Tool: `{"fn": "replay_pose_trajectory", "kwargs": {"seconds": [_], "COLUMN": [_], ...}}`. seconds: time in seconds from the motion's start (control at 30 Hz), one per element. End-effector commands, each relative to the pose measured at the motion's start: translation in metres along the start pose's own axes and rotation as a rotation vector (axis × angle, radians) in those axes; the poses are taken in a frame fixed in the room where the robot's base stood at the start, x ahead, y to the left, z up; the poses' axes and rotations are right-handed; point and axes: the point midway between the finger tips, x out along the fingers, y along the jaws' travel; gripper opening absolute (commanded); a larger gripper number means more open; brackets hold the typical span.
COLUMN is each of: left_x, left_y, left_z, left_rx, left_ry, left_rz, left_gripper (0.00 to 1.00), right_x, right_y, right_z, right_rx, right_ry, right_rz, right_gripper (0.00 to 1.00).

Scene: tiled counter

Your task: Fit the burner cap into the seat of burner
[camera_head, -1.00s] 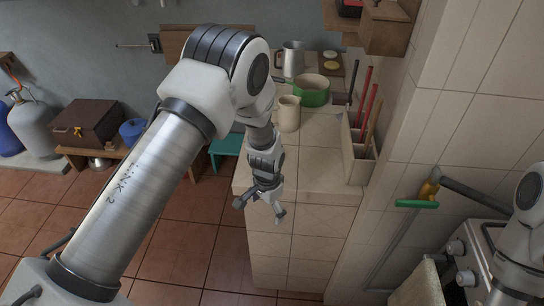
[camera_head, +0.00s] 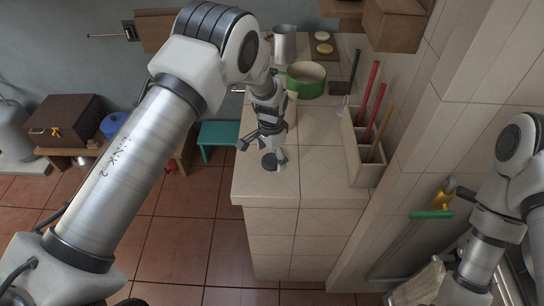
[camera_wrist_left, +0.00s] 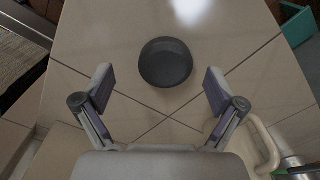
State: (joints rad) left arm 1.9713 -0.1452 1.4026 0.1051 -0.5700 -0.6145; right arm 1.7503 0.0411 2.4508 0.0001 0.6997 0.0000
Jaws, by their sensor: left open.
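The burner cap (camera_head: 269,161) is a dark, flat round disc lying on the tiled counter near its front left edge. In the left wrist view the cap (camera_wrist_left: 165,62) is fully visible, ahead of and between the fingers. My left gripper (camera_head: 262,154) is open and empty, just over the cap, with its fingers apart from it. It also shows in the left wrist view (camera_wrist_left: 158,78). My right arm (camera_head: 490,225) comes in at the right; its gripper is not in view. I cannot see the burner seat.
The counter (camera_head: 310,185) is bare to the right of the cap. A cream jug (camera_wrist_left: 262,145) stands close to my left gripper. Behind are a green pot (camera_head: 306,82) and a metal mug (camera_head: 284,45). A holder (camera_head: 358,160) with long-handled tools stands at the right.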

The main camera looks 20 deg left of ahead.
Motion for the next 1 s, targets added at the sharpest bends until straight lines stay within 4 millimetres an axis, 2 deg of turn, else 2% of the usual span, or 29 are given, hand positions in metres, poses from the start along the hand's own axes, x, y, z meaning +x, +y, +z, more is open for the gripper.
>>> {"fn": "replay_pose_trajectory", "kwargs": {"seconds": [0.13, 0.3, 0.33, 0.47, 0.5, 0.53, 0.87, 1.0], "left_x": [0.015, 0.017, 0.017, 0.017, 0.017, 0.017, 0.016, -0.002], "left_y": [-0.001, -0.001, -0.001, -0.001, -0.001, -0.001, 0.0, -0.001], "left_z": [-0.001, -0.001, -0.001, -0.001, -0.001, -0.001, 0.0, -0.001], "left_rx": [0.001, 0.0, 0.0, 0.0, 0.0, 0.0, 0.0, -0.001], "left_ry": [0.002, 0.003, 0.003, 0.002, 0.002, 0.002, 0.001, 0.003], "left_rz": [-0.002, -0.002, -0.002, -0.002, -0.002, -0.002, -0.001, -0.003], "left_gripper": [0.95, 0.95, 0.91, 0.45, 0.31, 0.28, 0.28, 0.28], "right_x": [-0.006, -0.005, -0.005, -0.005, -0.005, -0.005, -0.003, 0.005], "right_y": [0.0, 0.0, 0.0, 0.0, 0.0, 0.0, 0.0, 0.0], "right_z": [-0.001, 0.0, 0.0, 0.0, 0.0, 0.0, 0.0, 0.0], "right_rx": [-0.002, -0.001, -0.001, -0.001, -0.001, -0.001, -0.001, -0.001], "right_ry": [0.001, 0.001, 0.001, 0.0, 0.0, 0.0, 0.001, 0.001], "right_rz": [0.0, 0.0, 0.0, 0.0, 0.0, 0.0, 0.0, 0.0], "right_gripper": [0.4, 0.4, 0.4, 0.4, 0.4, 0.4, 0.4, 0.4]}}
